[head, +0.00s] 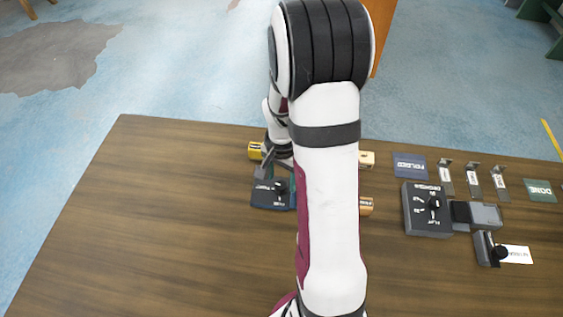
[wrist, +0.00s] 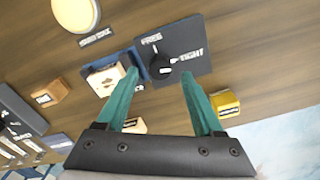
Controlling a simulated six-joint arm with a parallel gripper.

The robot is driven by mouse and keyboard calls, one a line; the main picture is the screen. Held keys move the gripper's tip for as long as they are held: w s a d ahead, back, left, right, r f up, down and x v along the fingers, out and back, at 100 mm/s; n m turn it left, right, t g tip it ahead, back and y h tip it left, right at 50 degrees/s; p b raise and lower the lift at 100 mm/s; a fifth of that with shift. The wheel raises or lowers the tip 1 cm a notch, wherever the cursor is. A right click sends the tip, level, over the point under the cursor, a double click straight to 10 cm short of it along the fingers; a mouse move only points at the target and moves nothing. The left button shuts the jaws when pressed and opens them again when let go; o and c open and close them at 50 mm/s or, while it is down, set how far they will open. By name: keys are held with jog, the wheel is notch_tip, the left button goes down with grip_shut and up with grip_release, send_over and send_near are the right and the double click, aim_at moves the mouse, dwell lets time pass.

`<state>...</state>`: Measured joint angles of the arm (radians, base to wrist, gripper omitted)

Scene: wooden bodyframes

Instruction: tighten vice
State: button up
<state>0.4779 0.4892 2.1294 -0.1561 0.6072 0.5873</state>
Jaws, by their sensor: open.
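The vice shows in the wrist view as a dark panel (wrist: 188,48) lettered FREE and TIGHT, with a black knob (wrist: 160,66). Beside it, blue jaws (wrist: 139,64) stand next to a pale wooden block (wrist: 105,79). In the head view the vice panel (head: 263,198) and knob (head: 280,188) are left of my arm, which hides part of the vice. My gripper (wrist: 159,73) is open, its teal fingers apart with the knob between them in the picture. I cannot tell whether they touch the knob or how high they are. I cannot read the knob's setting clearly.
A yellow block (wrist: 226,103) lies right of my fingers, and an orange block (wrist: 51,92) lies left. A round pale disc (wrist: 76,14) sits beyond the vice. In the head view, a dark dial box (head: 426,212) and FOLDED mat (head: 409,166) are to the right. The table's left side is clear.

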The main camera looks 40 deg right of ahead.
aim_at(282, 184)
notch_tip(282, 184, up, 14)
jog(key=shift+r, duration=0.1)
